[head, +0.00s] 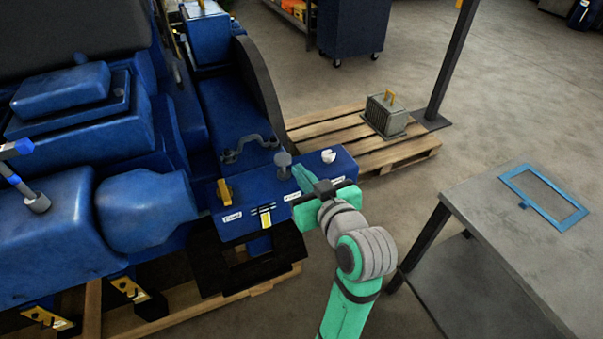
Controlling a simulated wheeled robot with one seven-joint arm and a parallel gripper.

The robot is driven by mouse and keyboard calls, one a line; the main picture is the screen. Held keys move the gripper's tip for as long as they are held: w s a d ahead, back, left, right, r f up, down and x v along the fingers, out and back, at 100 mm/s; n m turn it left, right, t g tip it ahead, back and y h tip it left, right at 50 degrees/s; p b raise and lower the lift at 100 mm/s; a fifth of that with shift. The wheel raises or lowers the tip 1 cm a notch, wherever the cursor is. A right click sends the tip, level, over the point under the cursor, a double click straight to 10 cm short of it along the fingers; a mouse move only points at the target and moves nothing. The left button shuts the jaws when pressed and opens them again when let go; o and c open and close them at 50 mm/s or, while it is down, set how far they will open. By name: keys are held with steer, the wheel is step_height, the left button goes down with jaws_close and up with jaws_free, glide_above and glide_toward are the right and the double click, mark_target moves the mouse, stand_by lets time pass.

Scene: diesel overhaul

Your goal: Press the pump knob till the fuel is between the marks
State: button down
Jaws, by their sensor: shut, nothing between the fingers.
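A blue fuel block (247,195) sticks out from the side of the engine. A grey round-headed knob (283,162), which looks like the pump knob, stands upright on its top. A white slotted knob (328,156) is to its right and a yellow lever (224,190) to its left. A small gauge with yellow marks (266,216) is on the front face; its fuel level is too small to read. My green gripper (300,173) is shut and empty, just right of the grey knob. Whether it touches the knob I cannot tell. My wrist hides part of the block's front.
The blue engine (148,208) fills the left side on a wooden pallet. A grey table (520,245) with a blue frame (543,196) stands at the right. Behind, a pallet (340,140) bears a metal box (386,116) beside a dark post (451,65).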

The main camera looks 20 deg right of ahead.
stand_by(0.3)
step_height(320, 180, up, 3)
steer(key=shift+w+d+r, duration=0.1)
steer(key=shift+w+r, duration=0.05)
steer(key=shift+r, duration=0.05)
stand_by(0.4)
glide_above(283, 167)
step_height(283, 167, down, 3)
steer(key=f, duration=0.2)
steer(key=d+f, duration=0.1)
steer(key=shift+f, duration=0.35)
